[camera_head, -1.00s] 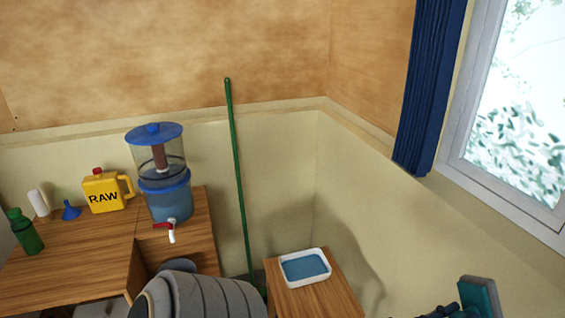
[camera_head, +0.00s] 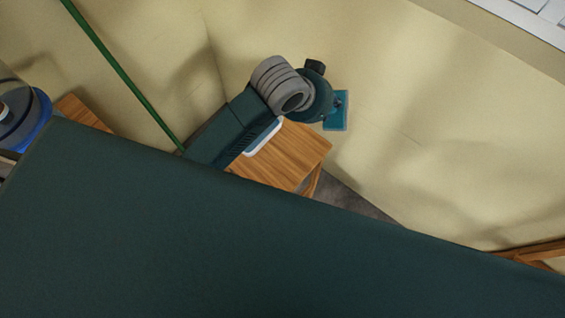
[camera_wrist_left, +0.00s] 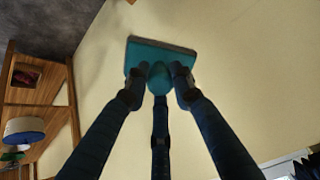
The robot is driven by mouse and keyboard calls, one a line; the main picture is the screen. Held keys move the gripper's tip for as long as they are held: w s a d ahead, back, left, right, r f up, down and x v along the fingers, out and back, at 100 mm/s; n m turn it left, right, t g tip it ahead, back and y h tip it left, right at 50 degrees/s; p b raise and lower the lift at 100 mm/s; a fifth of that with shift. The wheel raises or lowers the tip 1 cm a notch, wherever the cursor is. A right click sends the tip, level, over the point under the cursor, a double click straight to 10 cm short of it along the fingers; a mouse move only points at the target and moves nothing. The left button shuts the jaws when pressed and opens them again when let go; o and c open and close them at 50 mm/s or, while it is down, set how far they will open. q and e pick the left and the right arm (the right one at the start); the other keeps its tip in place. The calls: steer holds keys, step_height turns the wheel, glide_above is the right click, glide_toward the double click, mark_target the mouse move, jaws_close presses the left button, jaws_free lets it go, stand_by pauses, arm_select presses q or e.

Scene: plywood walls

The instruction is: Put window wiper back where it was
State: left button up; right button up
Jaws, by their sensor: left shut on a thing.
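The window wiper (camera_head: 341,116) is teal with a flat rectangular head. In the head view it is over the pale wall area, just right of the small wooden table. My left gripper (camera_head: 329,104) is at its near side, partly hidden by my wrist. In the left wrist view the wiper's wide head (camera_wrist_left: 163,47) lies ahead of the fingers. There my left gripper (camera_wrist_left: 160,84) is shut on the wiper's rounded handle part, with fingers on both sides. The pale wall is behind the head; I cannot tell whether they touch. My right gripper is not in view.
The small wooden table (camera_head: 290,158) stands below my left arm, with a white tray (camera_head: 264,139) mostly hidden by it. A green pole (camera_head: 120,71) leans at the left. The water dispenser (camera_head: 30,117) is at the left edge. A window (camera_head: 530,15) is at the upper right.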

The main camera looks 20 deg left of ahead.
arm_select(q)
steer(key=s+a+f+m+g+y+b, duration=0.1)
steer(key=s+a+f+m+g+y, duration=0.25)
steer(key=s+a+m+g, duration=0.4)
steer(key=shift+n+t, duration=0.65)
steer(key=shift+n, duration=0.1)
steer(key=f, duration=0.6)
steer(key=w+a+f, duration=0.1)
steer(key=f, duration=1.2)
steer(key=shift+w+a, duration=0.2)
steer(key=shift+w, duration=0.15)
steer(key=o, duration=1)
steer(key=shift+r, duration=0.1)
step_height(320, 180, up, 12)
steer(key=shift+s, duration=0.15)
steer(key=shift+d, duration=0.15)
